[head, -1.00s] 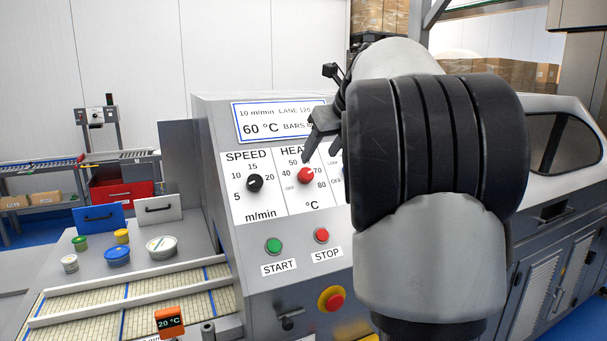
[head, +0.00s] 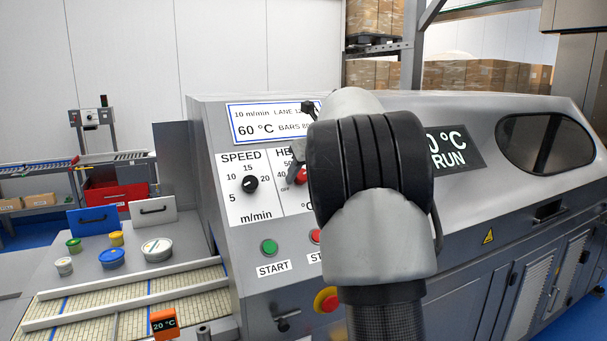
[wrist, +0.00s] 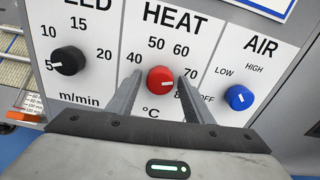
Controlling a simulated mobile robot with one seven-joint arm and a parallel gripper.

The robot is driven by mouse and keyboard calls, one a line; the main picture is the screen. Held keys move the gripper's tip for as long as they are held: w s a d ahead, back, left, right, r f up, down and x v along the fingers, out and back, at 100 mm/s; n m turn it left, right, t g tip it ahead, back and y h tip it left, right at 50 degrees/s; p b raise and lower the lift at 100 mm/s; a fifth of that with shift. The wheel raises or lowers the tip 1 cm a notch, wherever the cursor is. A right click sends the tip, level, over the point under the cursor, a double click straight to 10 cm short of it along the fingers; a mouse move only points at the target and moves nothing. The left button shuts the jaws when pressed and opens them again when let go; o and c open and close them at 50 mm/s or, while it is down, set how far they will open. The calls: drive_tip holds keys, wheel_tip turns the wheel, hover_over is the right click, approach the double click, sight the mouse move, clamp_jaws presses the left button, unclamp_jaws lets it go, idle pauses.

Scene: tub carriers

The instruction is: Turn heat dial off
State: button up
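The red heat dial (wrist: 160,80) sits on the white panel under the word HEAT. Its white mark points to the right in the wrist view, away from the 40. My gripper (wrist: 161,76) is open, with one finger on each side of the dial and a small gap showing on both sides. The fingers hide parts of the heat scale, and its OFF mark is not visible there. In the head view the red heat dial (head: 301,175) is partly covered by my gripper and arm.
The black speed dial (wrist: 68,60) is left of the heat dial, and the blue air dial (wrist: 239,97) is right of it. Below are the green start button (head: 269,247) and the red stop button (head: 315,237), partly hidden.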

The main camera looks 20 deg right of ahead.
drive_tip(key=c, duration=0.8)
drive_tip(key=shift+c, duration=0.2)
